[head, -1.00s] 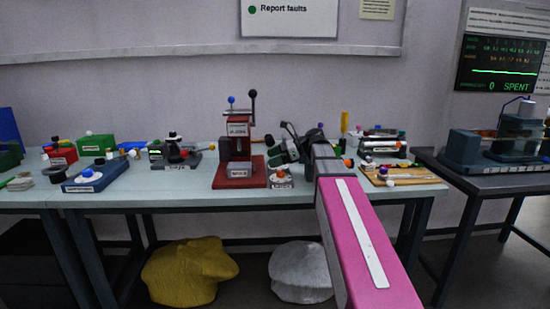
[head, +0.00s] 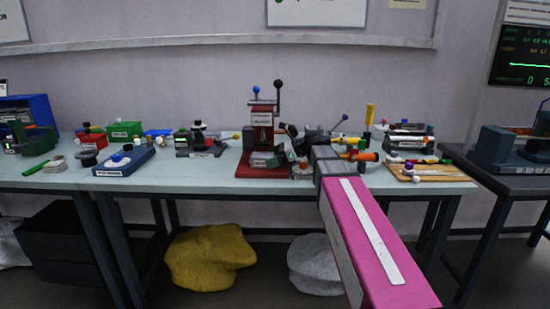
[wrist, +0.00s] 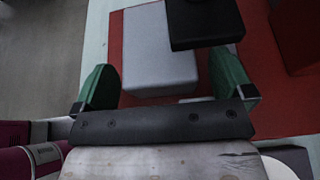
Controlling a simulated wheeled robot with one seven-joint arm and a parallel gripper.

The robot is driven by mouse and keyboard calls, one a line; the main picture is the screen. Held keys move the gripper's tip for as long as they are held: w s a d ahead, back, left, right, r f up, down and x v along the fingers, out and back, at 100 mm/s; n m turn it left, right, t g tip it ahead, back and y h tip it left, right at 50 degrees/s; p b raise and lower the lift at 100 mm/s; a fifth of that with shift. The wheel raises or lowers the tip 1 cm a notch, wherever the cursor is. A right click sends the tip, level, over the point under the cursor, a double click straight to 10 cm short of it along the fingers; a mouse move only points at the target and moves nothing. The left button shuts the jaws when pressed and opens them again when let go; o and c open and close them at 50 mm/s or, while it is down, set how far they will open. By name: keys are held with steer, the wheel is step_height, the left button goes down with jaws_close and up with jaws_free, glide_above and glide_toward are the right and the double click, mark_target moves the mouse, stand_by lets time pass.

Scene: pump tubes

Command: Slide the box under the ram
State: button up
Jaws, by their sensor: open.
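The red press (head: 262,122) stands on its red base on the bench, with a black-knobbed lever on top. The box (wrist: 158,52) is a pale grey block on the red base in the wrist view. The dark ram (wrist: 206,22) overhangs and hides its far right corner. My gripper (wrist: 165,82) is open, with one green finger on each side of the box's near end. A gap shows on both sides. In the head view my gripper (head: 284,157) is at the press's front right, partly hiding the box (head: 264,161).
A blue labelled unit (head: 124,161) and a dark fixture (head: 199,143) stand to the left. A wooden board (head: 428,172) with parts lies to the right. The bench (head: 185,177) is clear in front of the press's left side.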

steer(key=c, duration=1.1)
steer(key=shift+w, duration=0.15)
